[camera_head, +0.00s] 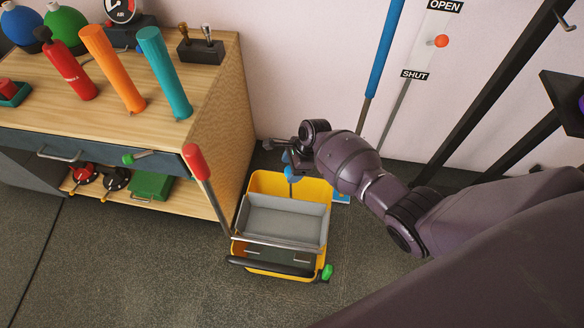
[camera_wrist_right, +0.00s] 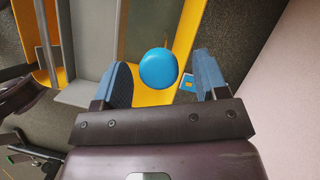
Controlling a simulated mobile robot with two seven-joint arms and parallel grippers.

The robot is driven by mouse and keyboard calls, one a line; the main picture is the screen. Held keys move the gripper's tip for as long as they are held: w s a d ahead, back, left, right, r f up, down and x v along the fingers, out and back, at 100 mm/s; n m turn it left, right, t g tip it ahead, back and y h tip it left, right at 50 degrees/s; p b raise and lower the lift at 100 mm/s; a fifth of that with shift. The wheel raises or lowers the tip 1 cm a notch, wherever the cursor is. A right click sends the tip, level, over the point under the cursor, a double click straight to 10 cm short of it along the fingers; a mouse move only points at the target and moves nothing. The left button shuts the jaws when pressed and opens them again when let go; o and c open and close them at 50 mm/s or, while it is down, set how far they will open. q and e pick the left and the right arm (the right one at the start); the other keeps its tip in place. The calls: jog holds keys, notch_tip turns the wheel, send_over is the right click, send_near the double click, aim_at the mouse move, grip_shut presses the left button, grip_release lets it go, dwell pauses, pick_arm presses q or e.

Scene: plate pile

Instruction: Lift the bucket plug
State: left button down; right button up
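The yellow bucket (camera_head: 262,184) stands on the floor beside the wooden bench, with a grey tray-like insert (camera_head: 283,222) in its front part. The plug's blue round knob (camera_head: 293,174) stands over the rear part of the bucket. It also shows in the right wrist view (camera_wrist_right: 158,68). My right gripper (camera_head: 288,160) is above the bucket's rear. In the right wrist view its two blue-padded fingers (camera_wrist_right: 164,78) are apart, and the knob appears between them with space on both sides. The plug's lower end is hidden. My left gripper is not in view.
The wooden bench (camera_head: 228,104) is close on the left. A red-handled lever (camera_head: 208,180) rises at the bucket's left. A blue pole (camera_head: 382,50) leans on the wall behind. A black handle (camera_head: 268,266) and green knob (camera_head: 327,272) are at the bucket's front. Front floor is clear.

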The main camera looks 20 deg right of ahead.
jog(key=shift+d+r, duration=0.15)
jog(key=shift+r, duration=0.05)
jog(key=p+v, duration=0.2)
jog(key=v, duration=0.2)
jog(key=shift+w+r, duration=0.2)
jog(key=shift+r, duration=0.1)
pick_arm(q)
jog(key=p, duration=0.1)
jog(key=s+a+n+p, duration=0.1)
jog(key=p, duration=0.1)
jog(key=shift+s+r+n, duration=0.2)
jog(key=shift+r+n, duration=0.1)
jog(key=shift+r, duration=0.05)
pick_arm(e)
jog(key=v, duration=0.5)
jog(key=shift+s+d+r, duration=0.2)
jog(key=shift+s+d, duration=0.05)
jog(key=shift+s, duration=0.05)
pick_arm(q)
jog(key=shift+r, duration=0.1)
